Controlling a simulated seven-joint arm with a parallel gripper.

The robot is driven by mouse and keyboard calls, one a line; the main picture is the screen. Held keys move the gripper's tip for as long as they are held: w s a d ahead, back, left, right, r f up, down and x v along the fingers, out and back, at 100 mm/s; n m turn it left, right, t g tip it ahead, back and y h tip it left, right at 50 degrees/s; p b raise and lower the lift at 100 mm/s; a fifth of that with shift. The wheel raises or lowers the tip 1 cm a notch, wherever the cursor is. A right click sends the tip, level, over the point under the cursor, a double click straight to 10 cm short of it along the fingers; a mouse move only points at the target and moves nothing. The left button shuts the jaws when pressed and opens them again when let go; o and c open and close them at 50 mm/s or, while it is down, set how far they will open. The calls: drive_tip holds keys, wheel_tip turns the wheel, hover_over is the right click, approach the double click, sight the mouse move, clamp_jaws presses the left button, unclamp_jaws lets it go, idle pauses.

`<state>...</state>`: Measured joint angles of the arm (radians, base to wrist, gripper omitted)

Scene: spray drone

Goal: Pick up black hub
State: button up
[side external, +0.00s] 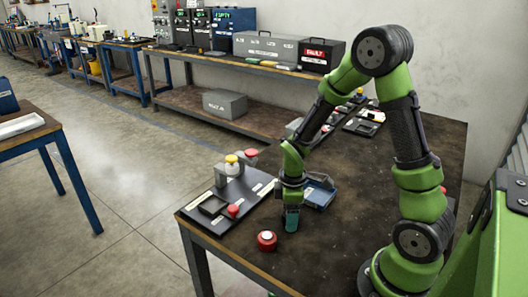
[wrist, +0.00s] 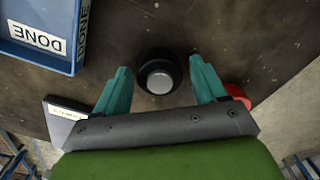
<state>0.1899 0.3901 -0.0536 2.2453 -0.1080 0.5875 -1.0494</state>
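The black hub (wrist: 159,72) is a round black piece with a grey top. It sits on the dark tabletop in the wrist view, just ahead of and between my fingertips. My gripper (wrist: 160,80) is open, with its teal fingers spread to either side of the hub and no clear contact. In the side external view my gripper (side external: 291,219) points down low over the table, and the hub is hidden there, likely behind the fingers.
A blue tray marked DONE (wrist: 40,62) lies close by, also seen in the side external view (side external: 332,194). A red round button (side external: 267,241) stands near the front edge. A dark board (side external: 245,190) with red and yellow knobs lies left.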

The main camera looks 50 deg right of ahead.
drive_tip(key=c, duration=1)
drive_tip(key=shift+r, duration=0.1)
